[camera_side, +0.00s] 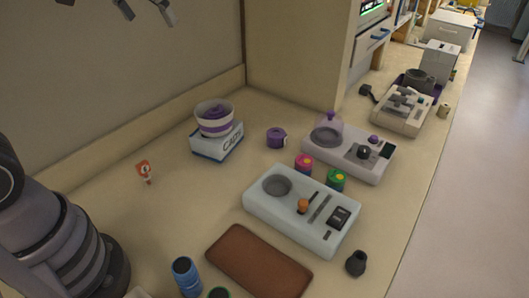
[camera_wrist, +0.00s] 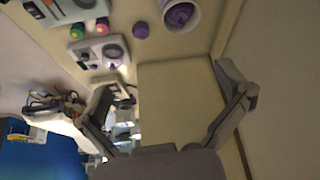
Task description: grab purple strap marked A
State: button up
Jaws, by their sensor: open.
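A small purple roll (camera_side: 276,138) sits on the counter right of the box, and a purple round thing (camera_wrist: 141,30) shows at the top of the wrist view. A white bowl with a purple band (camera_side: 214,119) stands on the box and holds something purple; it also shows in the wrist view (camera_wrist: 180,13). I cannot read a letter A on any purple thing, so I cannot tell which is the strap. My gripper (camera_side: 145,9) is open and empty, high above the counter at the upper left. Its spread fingers also show in the wrist view (camera_wrist: 168,85).
A white-and-blue lettered box (camera_side: 217,144) supports the bowl. A brown pad (camera_side: 258,262) lies in front. The left counter is mostly clear.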

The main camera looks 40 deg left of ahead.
jog(key=w+d+f, duration=0.1)
jog(key=w+f, duration=0.3)
jog(key=w, duration=0.6)
jog(key=n+g, duration=0.1)
jog(key=n, duration=0.1)
send_over(277, 132)
jog(key=s+d, duration=0.1)
jog(key=s, duration=0.1)
jog(key=shift+y, duration=0.3)
jog(key=f, duration=3.1)
jog(key=shift+w, duration=0.25)
jog(key=shift+s+x, duration=0.15)
jog(key=shift+x, duration=1.35)
jog(key=shift+s+x, duration=0.15)
jog(key=shift+x, duration=1.35)
jog(key=shift+f, duration=0.15)
jog(key=shift+c, duration=0.4)
jog(key=c, duration=1.1)
